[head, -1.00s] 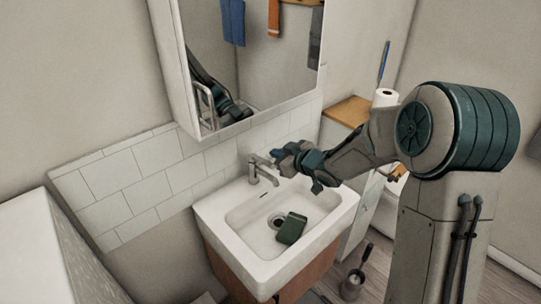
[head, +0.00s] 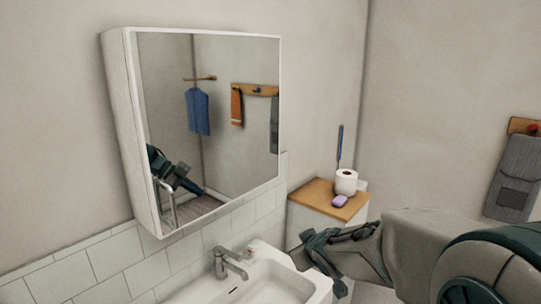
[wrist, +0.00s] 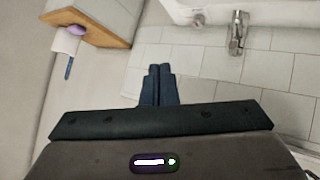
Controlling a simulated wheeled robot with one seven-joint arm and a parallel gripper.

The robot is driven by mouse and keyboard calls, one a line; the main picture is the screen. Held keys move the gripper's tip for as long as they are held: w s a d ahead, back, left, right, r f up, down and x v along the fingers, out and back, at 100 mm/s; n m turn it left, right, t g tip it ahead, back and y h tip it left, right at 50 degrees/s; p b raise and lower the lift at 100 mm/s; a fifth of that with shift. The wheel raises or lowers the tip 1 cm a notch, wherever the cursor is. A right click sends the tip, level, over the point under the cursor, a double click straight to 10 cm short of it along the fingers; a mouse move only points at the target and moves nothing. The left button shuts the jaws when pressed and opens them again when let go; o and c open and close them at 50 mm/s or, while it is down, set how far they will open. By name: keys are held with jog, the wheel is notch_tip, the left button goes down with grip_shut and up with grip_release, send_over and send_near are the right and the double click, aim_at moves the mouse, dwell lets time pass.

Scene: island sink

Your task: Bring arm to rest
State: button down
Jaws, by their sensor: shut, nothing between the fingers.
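My gripper (head: 303,255) is at the lower middle of the head view, at the right end of the sink and in front of the small cabinet. In the wrist view its two dark fingers (wrist: 158,72) are together with nothing between them, and tiled wall shows beyond them. My arm reaches in from the lower right of the head view. The gripper looks clear of the sink and cabinet, though the exact gap cannot be told.
The white sink (head: 270,279) and its tap (head: 230,262) are left of my gripper. A wood-topped cabinet (head: 318,200) bears a paper roll (head: 346,182) and a purple soap bar (head: 340,201). A mirror cabinet (head: 127,90) hangs above. A grey towel (head: 518,175) hangs at right.

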jog(key=s+d+m+g+h, duration=0.1)
jog(key=s+d+m+g, duration=0.2)
jog(key=s, duration=0.9)
jog(key=s+d+m+g, duration=0.3)
jog(key=s, duration=1)
jog(key=shift+s+m+g+h, duration=0.2)
jog(key=shift+m+g+h, duration=0.1)
jog(key=shift+g+h, duration=0.1)
